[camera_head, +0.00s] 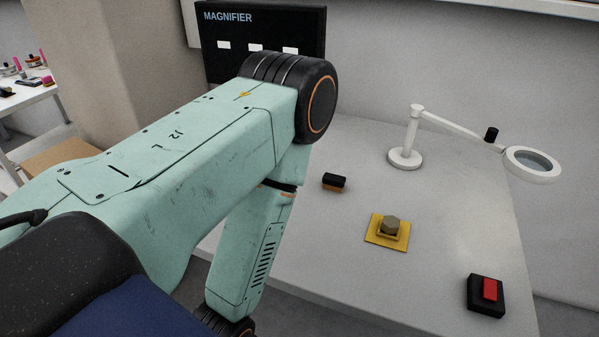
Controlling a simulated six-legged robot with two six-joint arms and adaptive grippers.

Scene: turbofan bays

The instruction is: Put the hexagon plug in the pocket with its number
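The hexagon plug (391,225) is a small grey-brown six-sided piece. It sits on a yellow square base (373,238) on the light grey table, right of my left arm. No number on it can be read from here. No numbered pocket can be made out in this view. My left arm comes in from the left and bends down in front of the table. Its gripper is below the bottom edge of the picture. My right gripper does not show.
A magnifier lamp (532,163) on a white stand (405,158) is at the back right of the table (340,290). A red and black box (486,296) is at the front right. A small black and orange block (334,182) lies behind the plug. A black MAGNIFIER panel (265,22) stands behind.

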